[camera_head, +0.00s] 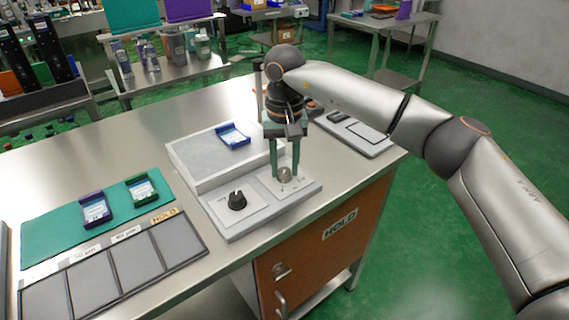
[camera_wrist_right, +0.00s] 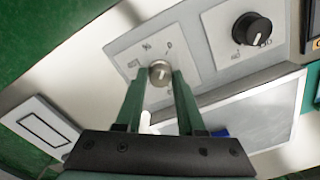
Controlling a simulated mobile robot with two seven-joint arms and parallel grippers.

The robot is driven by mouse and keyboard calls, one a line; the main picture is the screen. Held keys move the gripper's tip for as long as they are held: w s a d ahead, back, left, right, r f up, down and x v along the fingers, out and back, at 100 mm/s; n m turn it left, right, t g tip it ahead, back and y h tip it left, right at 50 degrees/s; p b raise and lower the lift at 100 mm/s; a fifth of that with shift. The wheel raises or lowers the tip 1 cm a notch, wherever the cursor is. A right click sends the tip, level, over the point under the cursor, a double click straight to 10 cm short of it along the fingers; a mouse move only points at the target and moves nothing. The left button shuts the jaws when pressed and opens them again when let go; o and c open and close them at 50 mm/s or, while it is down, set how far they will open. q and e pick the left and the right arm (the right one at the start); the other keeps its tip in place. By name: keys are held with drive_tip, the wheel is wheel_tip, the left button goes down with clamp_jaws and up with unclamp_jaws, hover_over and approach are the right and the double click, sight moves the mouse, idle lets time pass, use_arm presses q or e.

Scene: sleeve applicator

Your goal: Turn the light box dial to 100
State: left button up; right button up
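The light box (camera_head: 205,172) is a pale grey unit on the steel table, with two knobs on its front panel. A black knob (camera_head: 237,200) is on the left; it also shows at the upper right of the right wrist view (camera_wrist_right: 252,29). A small silver knob (camera_head: 284,174) is on the right, with printed marks around it too small to read surely; it is between the fingers in the right wrist view (camera_wrist_right: 160,73). My right gripper (camera_head: 285,169) points down, open, its green fingers on either side of the silver knob. Contact cannot be told. My left gripper is out of view.
A blue tray (camera_head: 233,135) lies on the light box top. A green mat (camera_head: 60,232) with purple and green trays and a dark sectioned holder (camera_head: 135,262) are at left. A flat grey panel (camera_head: 352,133) lies right of the box.

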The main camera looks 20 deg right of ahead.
clamp_jaws()
drive_tip(key=shift+r+m, duration=0.1)
drive_tip(key=shift+m, duration=0.2)
